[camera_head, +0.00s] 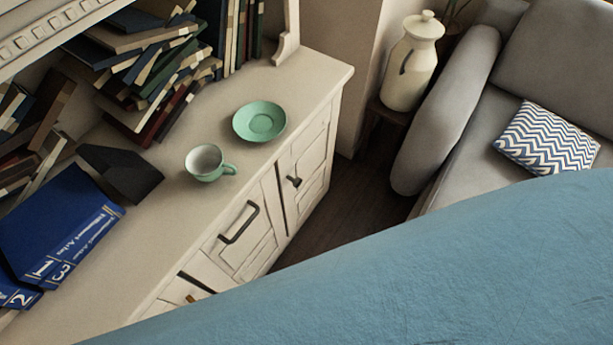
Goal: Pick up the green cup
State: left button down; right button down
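The green cup (206,165) stands upright on top of a cream cabinet, left of the middle of the head view. Its outside is mint green, its inside is pale, and its handle points to the right. A matching green saucer (260,121) lies behind and to the right of the cup, apart from it. Neither of my grippers shows in the head view.
The cream cabinet (100,290) carries blue volumes (62,235), a dark wedge-shaped object (120,174) and piled books (160,75). A large blue surface (430,270) fills the lower right. A white jug (412,62) and a grey sofa (455,110) stand at the back right.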

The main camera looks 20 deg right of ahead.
aim_at(206, 163)
jog(key=u, duration=2.05)
jog(key=k, duration=0.4)
jog(key=z, duration=0.45)
